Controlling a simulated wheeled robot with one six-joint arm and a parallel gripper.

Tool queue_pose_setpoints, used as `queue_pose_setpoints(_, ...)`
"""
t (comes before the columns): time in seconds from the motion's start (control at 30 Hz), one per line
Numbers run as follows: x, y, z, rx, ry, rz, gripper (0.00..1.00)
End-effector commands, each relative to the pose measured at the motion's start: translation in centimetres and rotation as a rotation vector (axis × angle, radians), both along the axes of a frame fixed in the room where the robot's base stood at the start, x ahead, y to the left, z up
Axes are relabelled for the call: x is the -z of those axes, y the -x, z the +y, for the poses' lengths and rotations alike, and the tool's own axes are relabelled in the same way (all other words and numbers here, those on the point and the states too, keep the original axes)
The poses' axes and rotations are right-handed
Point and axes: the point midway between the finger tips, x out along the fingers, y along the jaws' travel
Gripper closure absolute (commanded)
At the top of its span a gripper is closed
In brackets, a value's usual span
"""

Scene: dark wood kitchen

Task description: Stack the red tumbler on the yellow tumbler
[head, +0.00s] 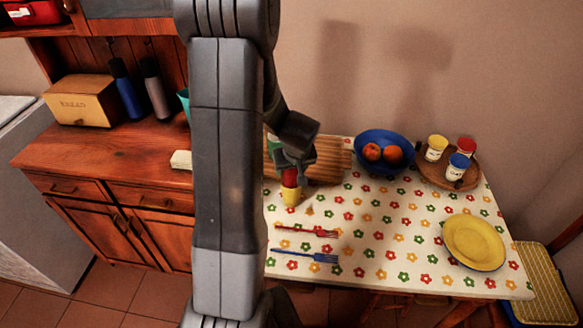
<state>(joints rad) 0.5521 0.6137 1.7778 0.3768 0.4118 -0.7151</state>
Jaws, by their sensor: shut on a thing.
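The red tumbler (290,178) is in my gripper (291,166), near the left side of the table in the head view. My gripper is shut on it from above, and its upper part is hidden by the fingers. The yellow tumbler (291,198) stands upright on the flowered tablecloth directly below the red one in the picture. The red tumbler's lower end meets or overlaps the top of the yellow one. I cannot tell whether it rests on it or is held just above.
A striped wooden board (325,166) lies behind the tumblers. A red fork (307,232) and a blue fork (306,255) lie in front. A blue fruit bowl (384,141), a round tray (474,178) with several jars, and a yellow plate (474,242) are to the right.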

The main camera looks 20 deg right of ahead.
Motion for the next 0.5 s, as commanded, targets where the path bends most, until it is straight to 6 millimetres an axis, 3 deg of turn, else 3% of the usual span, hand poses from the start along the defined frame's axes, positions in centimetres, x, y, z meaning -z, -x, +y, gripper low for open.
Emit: queue_pose_setpoints(0.5, 0.79, -0.02, -0.01, 0.000, 0.000, -0.001, 0.64)
